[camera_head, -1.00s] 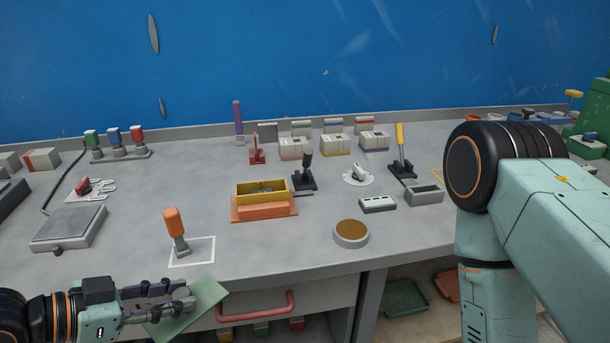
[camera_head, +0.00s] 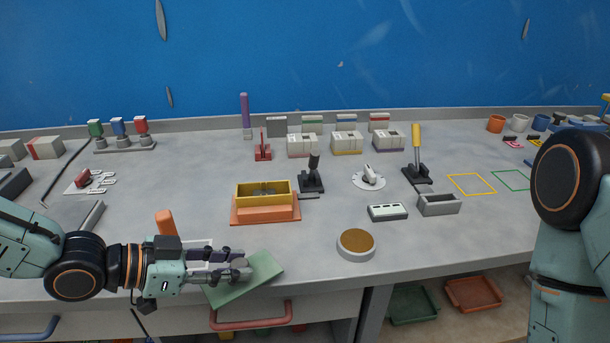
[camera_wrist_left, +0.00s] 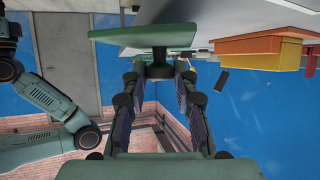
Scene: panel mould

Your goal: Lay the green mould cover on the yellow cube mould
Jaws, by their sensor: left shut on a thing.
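The green mould cover (camera_head: 243,282) is a flat green plate in my left gripper (camera_head: 240,268). The gripper is shut on the cover, at the front edge of the bench. In the left wrist view the cover (camera_wrist_left: 145,34) shows as a plate with a stem between the fingers (camera_wrist_left: 157,80). The yellow cube mould (camera_head: 263,191) is an open-topped yellow box on an orange base (camera_head: 265,214), with grey inside. It stands behind and slightly right of the gripper, apart from the cover. It also shows upper right in the left wrist view (camera_wrist_left: 291,52). My right gripper is out of view.
An orange-handled tool (camera_head: 165,223) stands just behind my left wrist. A black lever (camera_head: 312,172) stands close right of the mould. A round brown-topped dish (camera_head: 356,244) is to the right. Bare bench lies between the cover and the mould.

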